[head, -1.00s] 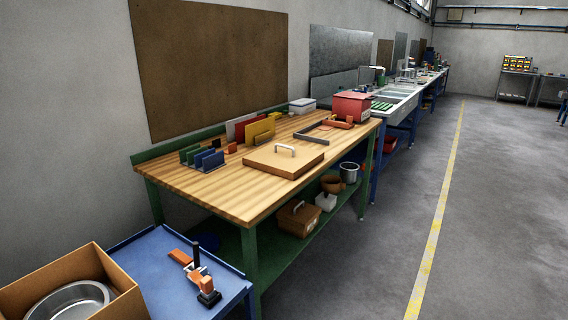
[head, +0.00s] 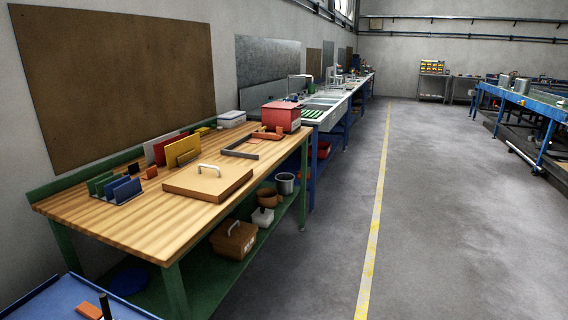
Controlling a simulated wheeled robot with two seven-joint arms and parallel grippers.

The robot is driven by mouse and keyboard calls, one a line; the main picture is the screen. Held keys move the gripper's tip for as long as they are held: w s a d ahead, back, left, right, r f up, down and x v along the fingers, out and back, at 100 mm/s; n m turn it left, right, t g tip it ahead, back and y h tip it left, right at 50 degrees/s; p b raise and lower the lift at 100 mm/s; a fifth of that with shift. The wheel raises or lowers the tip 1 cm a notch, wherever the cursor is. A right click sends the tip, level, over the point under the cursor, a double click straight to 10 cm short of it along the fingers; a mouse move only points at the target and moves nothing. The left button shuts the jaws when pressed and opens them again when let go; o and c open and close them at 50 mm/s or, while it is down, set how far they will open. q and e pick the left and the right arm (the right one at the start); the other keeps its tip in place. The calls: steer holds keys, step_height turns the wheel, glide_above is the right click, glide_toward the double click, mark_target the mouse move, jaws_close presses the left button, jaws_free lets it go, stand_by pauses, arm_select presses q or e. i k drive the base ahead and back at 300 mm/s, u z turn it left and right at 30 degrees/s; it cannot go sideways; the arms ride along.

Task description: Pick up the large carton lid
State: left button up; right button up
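The large carton lid (head: 190,187) looks to be the flat, square brown lid with a pale arched handle on top. It lies flat, handle up, on the wooden top of the green-legged workbench (head: 90,215), near its front edge. Neither of my grippers shows in the head view.
Upright colored plates in racks (head: 118,189) stand left of the lid. A dark frame (head: 240,150), a red box (head: 280,117) and a white box (head: 231,119) are behind it. A blue table (head: 60,303) is in the bottom left. The floor (head: 330,220) right of the bench is clear.

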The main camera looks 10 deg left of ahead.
mark_target(211, 181)
steer(key=z, duration=0.5)
steer(key=i, duration=2.05)
steer(key=u, duration=0.45)
steer(key=i, duration=1.45)
steer(key=u, duration=1.15)
